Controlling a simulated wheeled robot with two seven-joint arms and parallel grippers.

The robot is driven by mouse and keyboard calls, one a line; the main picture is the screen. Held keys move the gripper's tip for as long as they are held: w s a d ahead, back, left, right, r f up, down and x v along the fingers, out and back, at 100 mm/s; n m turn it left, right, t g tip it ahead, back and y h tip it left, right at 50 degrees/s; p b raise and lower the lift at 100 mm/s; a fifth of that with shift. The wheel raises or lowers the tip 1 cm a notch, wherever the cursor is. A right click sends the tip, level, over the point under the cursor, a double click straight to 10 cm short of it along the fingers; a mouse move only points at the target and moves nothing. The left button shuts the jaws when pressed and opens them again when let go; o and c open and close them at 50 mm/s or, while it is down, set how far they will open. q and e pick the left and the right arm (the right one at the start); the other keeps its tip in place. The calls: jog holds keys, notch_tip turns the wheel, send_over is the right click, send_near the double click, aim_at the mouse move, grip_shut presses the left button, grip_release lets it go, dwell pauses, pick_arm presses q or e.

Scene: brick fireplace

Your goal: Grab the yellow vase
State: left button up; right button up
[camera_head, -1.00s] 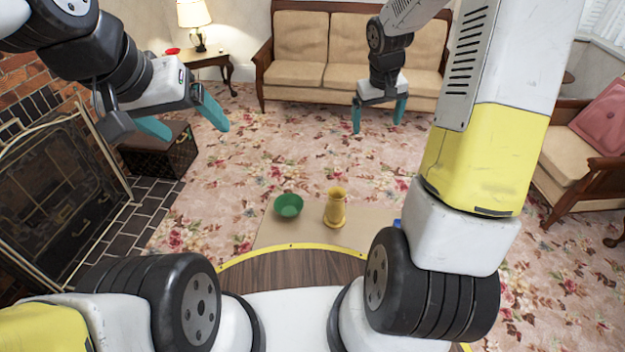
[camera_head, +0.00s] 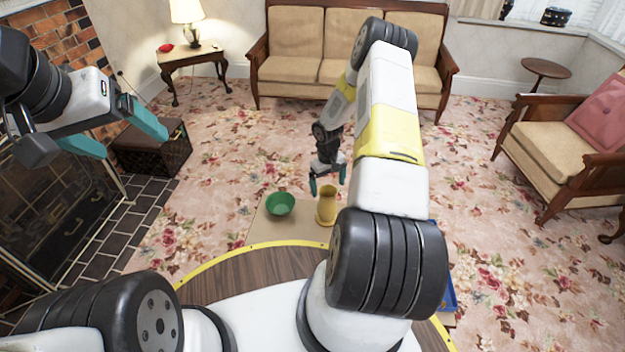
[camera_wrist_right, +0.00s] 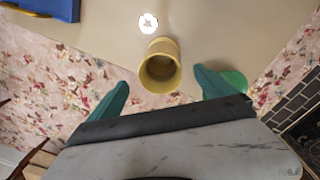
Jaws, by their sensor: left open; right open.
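The yellow vase (camera_head: 326,207) stands upright on a tan board just beyond the round wooden edge in the head view. My right gripper (camera_head: 327,186) is open above and slightly behind the vase, apart from it. In the right wrist view the vase (camera_wrist_right: 160,70) shows its open mouth, lying ahead of and between the two teal fingers of my right gripper (camera_wrist_right: 158,92). My left gripper (camera_head: 126,135) is open and empty at the upper left, in front of the fireplace side, far from the vase.
A green bowl (camera_head: 280,204) stands close left of the vase; it shows behind a finger in the right wrist view (camera_wrist_right: 234,82). The tan board (camera_head: 262,229) is partly bare. A blue object (camera_head: 448,294) lies at the right. A sofa, a side table and an armchair stand farther off.

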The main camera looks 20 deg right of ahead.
aim_at(327, 191)
notch_tip(327, 191, down, 5)
jog(key=shift+w+f, duration=0.1)
grip_shut()
dwell(0.6)
